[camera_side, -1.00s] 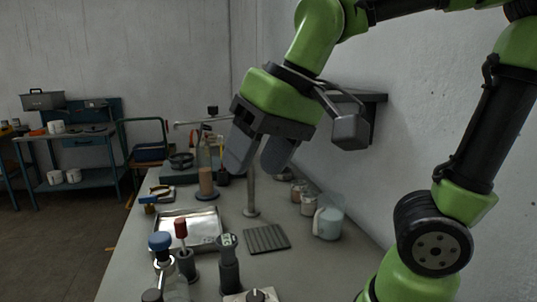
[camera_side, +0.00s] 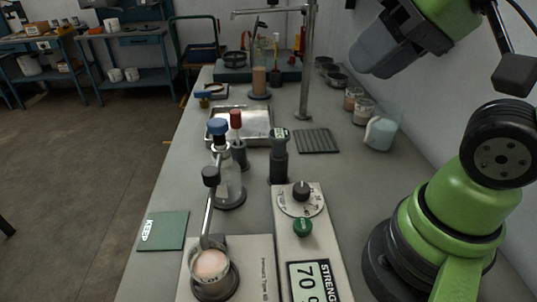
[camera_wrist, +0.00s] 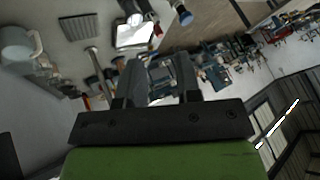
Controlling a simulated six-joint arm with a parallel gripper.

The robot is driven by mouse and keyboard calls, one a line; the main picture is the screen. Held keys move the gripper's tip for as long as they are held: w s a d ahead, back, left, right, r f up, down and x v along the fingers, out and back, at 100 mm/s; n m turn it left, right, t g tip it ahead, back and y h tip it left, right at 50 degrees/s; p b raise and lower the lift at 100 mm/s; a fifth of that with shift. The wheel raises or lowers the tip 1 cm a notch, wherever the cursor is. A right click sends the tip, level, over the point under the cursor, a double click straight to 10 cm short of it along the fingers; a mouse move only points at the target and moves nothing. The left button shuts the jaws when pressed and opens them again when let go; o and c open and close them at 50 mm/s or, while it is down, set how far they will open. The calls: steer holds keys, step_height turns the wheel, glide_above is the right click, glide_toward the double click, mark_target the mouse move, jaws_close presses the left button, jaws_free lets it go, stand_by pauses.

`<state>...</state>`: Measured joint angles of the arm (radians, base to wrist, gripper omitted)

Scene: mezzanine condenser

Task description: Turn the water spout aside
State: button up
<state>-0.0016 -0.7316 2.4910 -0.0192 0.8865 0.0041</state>
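The water spout is a tall grey metal post (camera_side: 305,75) on a round foot, standing on the grey bench. Its thin horizontal arm (camera_side: 268,11) points left from near the top of the post in the side view. The post (camera_wrist: 97,68) shows there to the left of the fingers.
A ribbed mat (camera_side: 317,140), a jug (camera_side: 381,132) and several jars line the bench's right side. A metal tray (camera_side: 255,112) lies left of the post. Bottles and a dial unit (camera_side: 301,200) stand nearer. A green KEEP card (camera_side: 163,231) lies front left.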

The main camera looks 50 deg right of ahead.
steer(key=w+d+n+h, duration=0.1)
steer(key=w+d, duration=0.1)
steer(key=w+d+n+t+h, duration=0.1)
steer(key=w+d+n, duration=0.1)
steer(key=w, duration=0.1)
steer(key=w+d+n+h, duration=0.1)
steer(key=w+n, duration=0.1)
steer(key=shift+w+d+t+h, duration=0.15)
steer(key=shift+d+t+h, duration=0.15)
steer(key=shift+d+h, duration=0.1)
jaws_close()
steer(key=n+g+y, duration=0.8)
steer(key=n+y, duration=0.2)
steer(key=n, duration=1.4)
glide_toward(212, 187)
steer(key=s+d+f, duration=0.2)
steer(key=s+d, duration=0.2)
steer(key=s, duration=0.2)
steer(key=w+a+f, duration=0.4)
steer(key=a+f, duration=0.2)
steer(key=a, duration=0.3)
steer(key=shift+w, duration=0.15)
steer(key=shift+a, duration=0.1)
